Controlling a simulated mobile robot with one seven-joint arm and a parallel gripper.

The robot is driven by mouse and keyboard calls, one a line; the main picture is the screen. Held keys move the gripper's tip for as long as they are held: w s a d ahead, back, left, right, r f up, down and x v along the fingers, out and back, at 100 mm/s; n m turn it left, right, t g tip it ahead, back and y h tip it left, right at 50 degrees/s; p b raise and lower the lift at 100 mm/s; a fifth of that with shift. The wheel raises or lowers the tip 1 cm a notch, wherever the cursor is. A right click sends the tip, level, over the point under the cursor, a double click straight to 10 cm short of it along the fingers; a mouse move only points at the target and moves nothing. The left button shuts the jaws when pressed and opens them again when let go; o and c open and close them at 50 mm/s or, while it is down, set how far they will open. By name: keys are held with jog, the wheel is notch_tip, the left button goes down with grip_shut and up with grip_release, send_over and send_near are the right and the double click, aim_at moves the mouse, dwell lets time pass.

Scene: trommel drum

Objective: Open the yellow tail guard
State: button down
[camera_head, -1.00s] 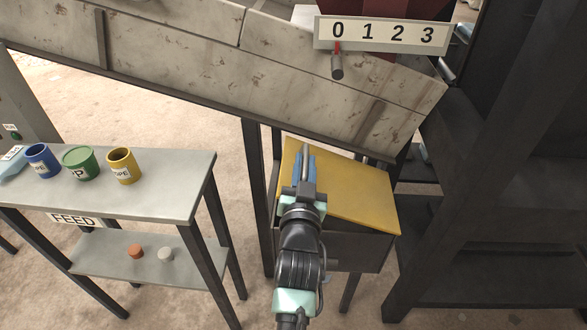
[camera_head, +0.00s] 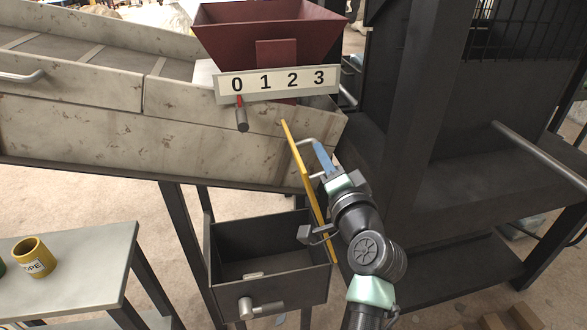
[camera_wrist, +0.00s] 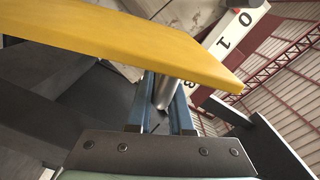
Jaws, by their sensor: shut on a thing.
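The yellow tail guard (camera_head: 308,190) stands raised, nearly edge-on in the head view, along the right side of the dark open box (camera_head: 225,285). The box's interior shows. In the wrist view the guard (camera_wrist: 120,40) spans the upper left as a broad yellow slab. My gripper (camera_head: 319,152) is at the guard's right side, near its upper end. Its blue fingers are shut on the guard's pale metal handle (camera_head: 307,140). In the wrist view the handle (camera_wrist: 165,92) sits between the fingers (camera_wrist: 164,105).
A sloped, stained metal chute (camera_head: 150,140) runs above the box, with a 0123 sign (camera_head: 277,83) and a dark red hopper (camera_head: 265,35). A grey shelf table (camera_head: 95,265) stands left with a yellow cup (camera_head: 35,258). A dark frame (camera_head: 400,130) rises close to my arm's right.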

jog(key=shift+w+d+m, duration=0.25)
jog(key=shift+d+m, duration=0.15)
jog(key=shift+d, duration=0.4)
jog(key=shift+w+d+m, duration=0.2)
jog(key=shift+d+m, duration=0.2)
jog(key=shift+d, duration=0.4)
jog(key=shift+w+d+m, duration=0.25)
jog(key=shift+d+m, duration=0.15)
jog(key=shift+d, duration=0.4)
jog(key=shift+f, duration=0.1)
jog(key=c, duration=0.8)
grip_release()
jog(key=shift+c, duration=0.2)
jog(key=v, duration=1.3)
jog(key=shift+p, duration=0.3)
